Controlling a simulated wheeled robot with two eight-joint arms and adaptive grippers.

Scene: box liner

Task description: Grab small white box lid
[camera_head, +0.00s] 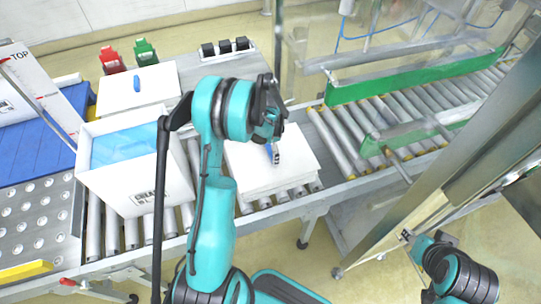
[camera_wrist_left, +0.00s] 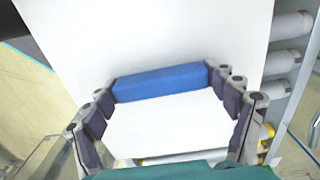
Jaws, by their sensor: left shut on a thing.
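A white box lid (camera_head: 250,176) with a blue handle lies flat on the roller conveyor, right of my left arm. My left gripper (camera_head: 272,146) is above the lid, shut on its blue handle. In the left wrist view the blue handle (camera_wrist_left: 160,82) sits between the finger pads of my left gripper (camera_wrist_left: 168,92), and the white lid surface (camera_wrist_left: 165,35) fills much of the view. My left arm hides part of the lid in the head view. Part of my right arm shows at the lower right, but its gripper is not visible.
An open white box (camera_head: 128,188) with a blue liner (camera_head: 122,146) stands left of my arm. Another white lid with a blue handle (camera_head: 137,85) lies behind it. Red (camera_head: 112,60) and green (camera_head: 145,51) bins stand at the back. Rollers (camera_head: 400,112) with green guides continue right.

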